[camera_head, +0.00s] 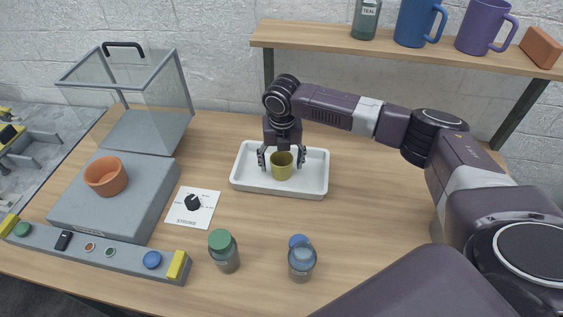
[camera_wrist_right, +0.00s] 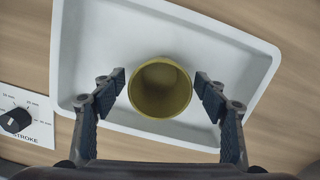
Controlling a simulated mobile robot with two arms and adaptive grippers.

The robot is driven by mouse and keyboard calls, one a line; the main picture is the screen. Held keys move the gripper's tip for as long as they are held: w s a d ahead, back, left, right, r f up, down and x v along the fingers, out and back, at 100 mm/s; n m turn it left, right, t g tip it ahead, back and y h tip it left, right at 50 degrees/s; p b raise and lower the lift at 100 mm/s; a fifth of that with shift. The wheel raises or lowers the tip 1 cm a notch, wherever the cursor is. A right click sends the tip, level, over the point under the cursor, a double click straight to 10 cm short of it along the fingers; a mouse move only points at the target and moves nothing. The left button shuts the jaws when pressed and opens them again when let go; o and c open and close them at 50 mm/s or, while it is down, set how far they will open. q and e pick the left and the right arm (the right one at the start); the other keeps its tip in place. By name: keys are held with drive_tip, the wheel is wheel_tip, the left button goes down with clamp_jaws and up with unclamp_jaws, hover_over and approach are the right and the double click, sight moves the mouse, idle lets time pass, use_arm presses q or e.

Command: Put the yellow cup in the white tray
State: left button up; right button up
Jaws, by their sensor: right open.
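The yellow cup (camera_head: 282,168) stands upright inside the white tray (camera_head: 245,178), near its middle. In the right wrist view the cup (camera_wrist_right: 160,88) shows its open mouth, with the tray floor (camera_wrist_right: 100,45) around it. My right gripper (camera_head: 282,157) is over the tray, pointing down, with a finger on each side of the cup. In the wrist view the fingers of the right gripper (camera_wrist_right: 160,90) are open, with a gap between each pad and the cup. My left gripper is not in view.
A grey machine with a raised clear lid (camera_head: 150,85) and a terracotta bowl (camera_head: 106,176) stands left. A dial card (camera_head: 192,208), a green-capped jar (camera_head: 224,251) and a blue-capped jar (camera_head: 301,258) are in front. A shelf (camera_head: 400,48) with mugs (camera_head: 418,22) runs behind. Right of the tray is clear wood.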

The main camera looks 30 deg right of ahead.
drive_tip(key=shift+r, duration=0.1)
wheel_tip(320, 180, up, 12)
drive_tip(key=s+b, duration=0.1)
drive_tip(key=shift+s+a+b, duration=0.15)
drive_tip(key=shift+a+b, duration=0.15)
drive_tip(key=shift+b, duration=0.1)
idle(0.4)
